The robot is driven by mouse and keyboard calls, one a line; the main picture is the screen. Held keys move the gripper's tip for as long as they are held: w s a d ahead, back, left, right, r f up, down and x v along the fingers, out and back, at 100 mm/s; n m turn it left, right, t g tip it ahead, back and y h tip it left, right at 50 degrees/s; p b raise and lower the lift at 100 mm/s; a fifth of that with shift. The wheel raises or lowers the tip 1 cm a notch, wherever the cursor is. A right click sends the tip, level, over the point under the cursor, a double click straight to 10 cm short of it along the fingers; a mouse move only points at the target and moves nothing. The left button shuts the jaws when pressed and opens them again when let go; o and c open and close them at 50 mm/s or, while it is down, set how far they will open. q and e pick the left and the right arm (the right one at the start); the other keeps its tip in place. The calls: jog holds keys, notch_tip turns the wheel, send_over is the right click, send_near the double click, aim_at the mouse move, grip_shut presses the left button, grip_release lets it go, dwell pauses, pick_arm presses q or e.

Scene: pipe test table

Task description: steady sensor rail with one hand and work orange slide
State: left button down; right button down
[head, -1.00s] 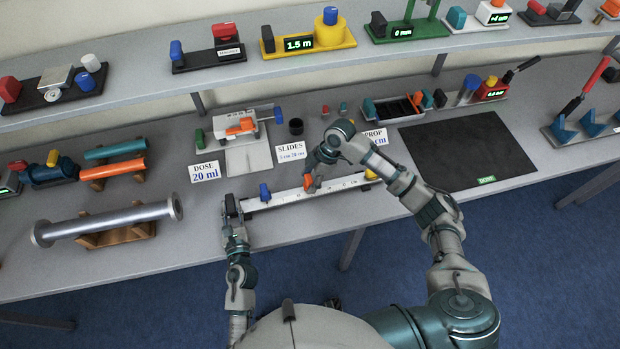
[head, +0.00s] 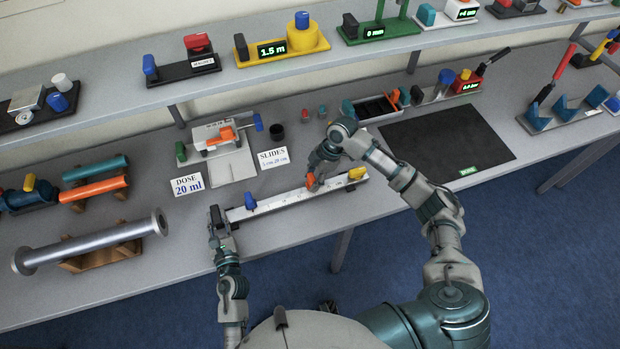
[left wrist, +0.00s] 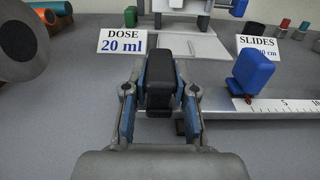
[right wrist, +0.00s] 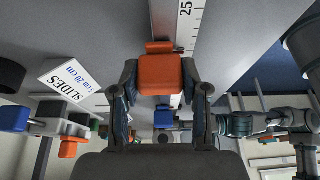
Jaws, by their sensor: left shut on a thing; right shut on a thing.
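The sensor rail (head: 285,203) is a long white scale lying on the table. Its black end block (left wrist: 161,75) shows in the left wrist view between the fingers of my left gripper (left wrist: 160,95), which is shut on it. The orange slide (right wrist: 161,74) sits on the rail, and my right gripper (right wrist: 162,88) is shut on it, a finger on each side. In the head view the orange slide (head: 311,181) is right of the rail's middle. The blue slide (head: 250,202) stands near the left end and the yellow slide (head: 356,173) near the right end.
Cards reading DOSE 20 ml (head: 187,185) and SLIDES (head: 273,158) stand behind the rail. A syringe stand (head: 222,137) is behind them. A metal pipe on wooden supports (head: 95,243) lies left. A black mat (head: 450,140) lies right. A shelf runs along the back.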

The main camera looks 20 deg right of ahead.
jog(key=c, duration=0.6)
grip_release()
jog(key=shift+o, duration=0.2)
jog(key=v, duration=1.2)
jog(key=shift+w, duration=0.1)
pick_arm(q)
jog(key=c, duration=0.8)
grip_release()
jog(key=shift+c, duration=0.2)
